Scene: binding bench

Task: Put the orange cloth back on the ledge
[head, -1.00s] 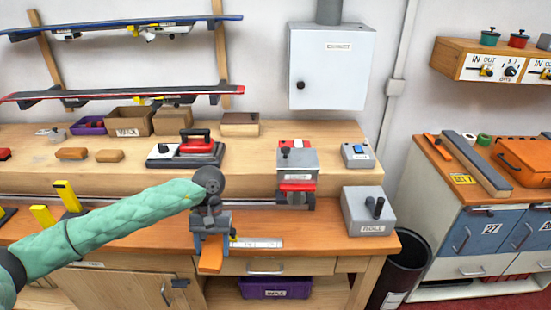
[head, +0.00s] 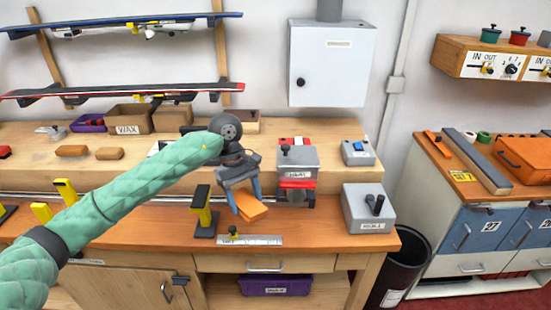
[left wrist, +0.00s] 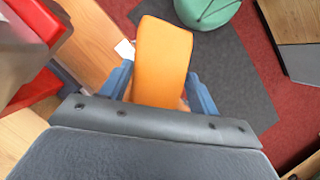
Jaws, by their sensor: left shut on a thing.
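The orange cloth (head: 250,207) is a small folded-looking block held in my left gripper (head: 240,192). It sticks out beyond the blue fingers, tilted downward, over the bench's front work surface. In the left wrist view the cloth (left wrist: 161,55) lies between the two blue fingers (left wrist: 160,90). The raised wooden ledge (head: 60,178) runs along the back of the bench. My gripper is in front of it, near the red and grey device. My arm hides part of the ledge and the iron on it. My right gripper is not in view.
The red and grey device (head: 298,160) stands just right of my gripper. A grey box (head: 368,210) is further right. Boxes and brown blocks occupy the ledge's left part.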

